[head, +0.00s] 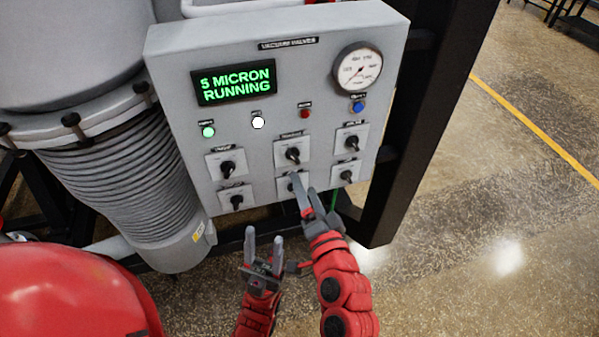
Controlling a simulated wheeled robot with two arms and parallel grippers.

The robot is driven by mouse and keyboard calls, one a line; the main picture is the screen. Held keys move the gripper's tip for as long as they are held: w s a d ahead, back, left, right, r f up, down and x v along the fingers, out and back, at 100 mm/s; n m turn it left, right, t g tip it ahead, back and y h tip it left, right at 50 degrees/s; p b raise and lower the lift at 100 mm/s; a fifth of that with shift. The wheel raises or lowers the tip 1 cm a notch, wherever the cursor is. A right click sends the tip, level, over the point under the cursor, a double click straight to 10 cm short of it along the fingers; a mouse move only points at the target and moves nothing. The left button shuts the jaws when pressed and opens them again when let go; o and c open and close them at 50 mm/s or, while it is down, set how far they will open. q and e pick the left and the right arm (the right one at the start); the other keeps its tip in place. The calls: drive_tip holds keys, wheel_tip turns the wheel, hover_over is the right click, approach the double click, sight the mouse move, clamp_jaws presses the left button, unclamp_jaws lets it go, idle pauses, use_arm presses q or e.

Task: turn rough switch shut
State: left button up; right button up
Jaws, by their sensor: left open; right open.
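The grey vacuum valves panel (262,125) carries several black rotary switches in two rows. Their small labels are too blurred to read, so I cannot tell which is the rough switch. The top row has a left switch (227,166), a middle switch (293,154) and a right switch (352,142). The bottom row has a left switch (237,201), a partly hidden middle switch (287,186) and a right switch (346,176). My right gripper (306,186) is open in front of the bottom middle switch; contact cannot be told. My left gripper (264,244) is open and empty below the panel.
A green display (236,84) reads "5 MICRON RUNNING". A round gauge (358,70) and several small lamps or buttons sit above the switches. A ribbed grey cylinder (125,185) stands left of the panel, and a black frame post (405,150) stands right. Open floor lies further right.

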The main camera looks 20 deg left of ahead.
drive_tip(key=p+v, duration=0.7)
drive_tip(key=v, duration=0.2)
drive_tip(key=shift+d, duration=0.15)
drive_tip(key=shift+r, duration=0.1)
